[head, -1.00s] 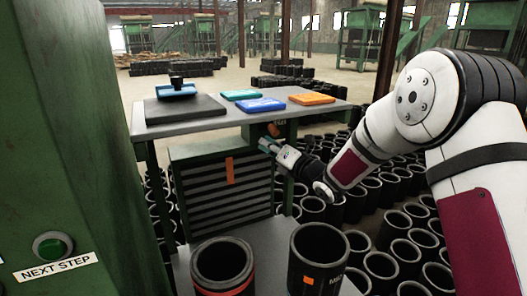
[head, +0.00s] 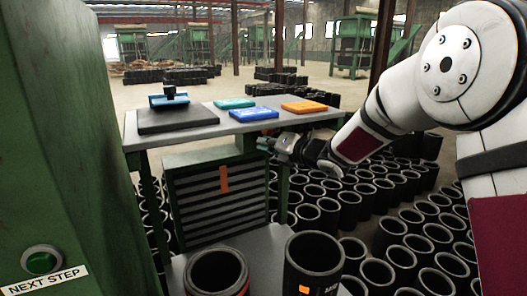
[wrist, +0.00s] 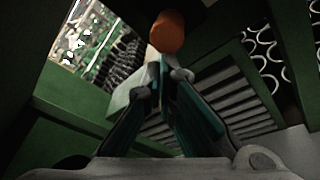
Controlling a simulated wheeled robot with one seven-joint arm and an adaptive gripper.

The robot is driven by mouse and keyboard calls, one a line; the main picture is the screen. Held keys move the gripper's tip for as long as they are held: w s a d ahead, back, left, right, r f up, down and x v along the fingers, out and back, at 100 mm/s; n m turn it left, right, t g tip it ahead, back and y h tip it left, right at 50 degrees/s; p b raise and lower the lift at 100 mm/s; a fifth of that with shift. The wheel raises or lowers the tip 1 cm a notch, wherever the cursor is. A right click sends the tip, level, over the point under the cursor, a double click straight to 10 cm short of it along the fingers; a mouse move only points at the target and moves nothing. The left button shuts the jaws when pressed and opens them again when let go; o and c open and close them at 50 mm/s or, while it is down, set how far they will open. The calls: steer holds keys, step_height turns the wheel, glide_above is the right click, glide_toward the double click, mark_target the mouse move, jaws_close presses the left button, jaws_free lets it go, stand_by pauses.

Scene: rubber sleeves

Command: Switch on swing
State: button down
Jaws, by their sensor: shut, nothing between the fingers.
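An orange rounded knob (wrist: 167,33) shows in the wrist view, just beyond the fingertips; I take it to be the swing switch, but no label on it is readable. My gripper (wrist: 164,76) is shut and empty, with its teal fingers pointing toward the knob. I cannot tell whether the tips touch it. In the head view my gripper (head: 264,142) is under the right part of the table, by the green housing (head: 246,139). The knob is not visible there.
The grey table (head: 190,134) above carries a black slab (head: 177,119) and coloured plates. A louvred green cabinet (head: 216,195) stands left of my gripper. Black sleeves (head: 400,235) crowd the floor at right. A green NEXT STEP button (head: 41,262) is at lower left.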

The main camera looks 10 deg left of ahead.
steer(key=shift+r, duration=0.2)
steer(key=shift+f, duration=0.1)
stand_by(0.5)
